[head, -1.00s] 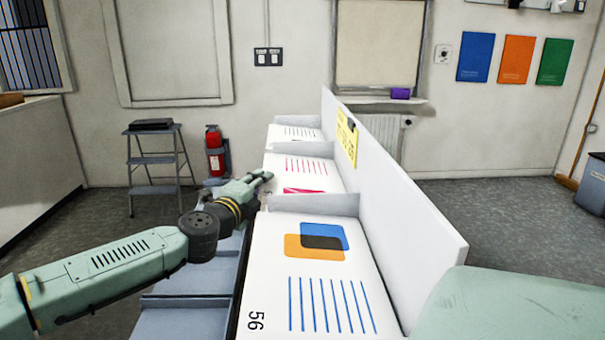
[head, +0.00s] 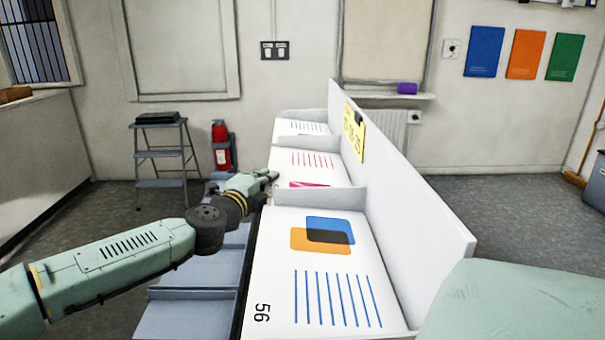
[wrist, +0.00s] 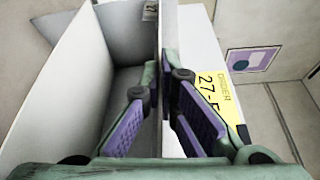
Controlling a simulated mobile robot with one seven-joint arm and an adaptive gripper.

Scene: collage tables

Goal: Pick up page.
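White printed pages lie in a row of compartments. The nearest page (head: 275,265) has blue and orange shapes, blue lines and the number 56. The middle page (head: 338,172) has pink lines and a pink shape, partly hidden by a low divider. The far page (head: 292,128) has dark lines. My gripper (head: 274,175) is at the left edge of the middle compartment; contact with the page cannot be told. In the wrist view my gripper (wrist: 166,78) has its purple-padded fingers apart, with a thin upright edge between them and no page visibly held.
A tall white partition (head: 415,195) runs along the compartments' right side, with a yellow note (head: 354,135) clipped on it. Low dividers (head: 320,197) separate the pages. A step stool (head: 160,155) and fire extinguisher (head: 221,147) stand behind. Open floor lies right.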

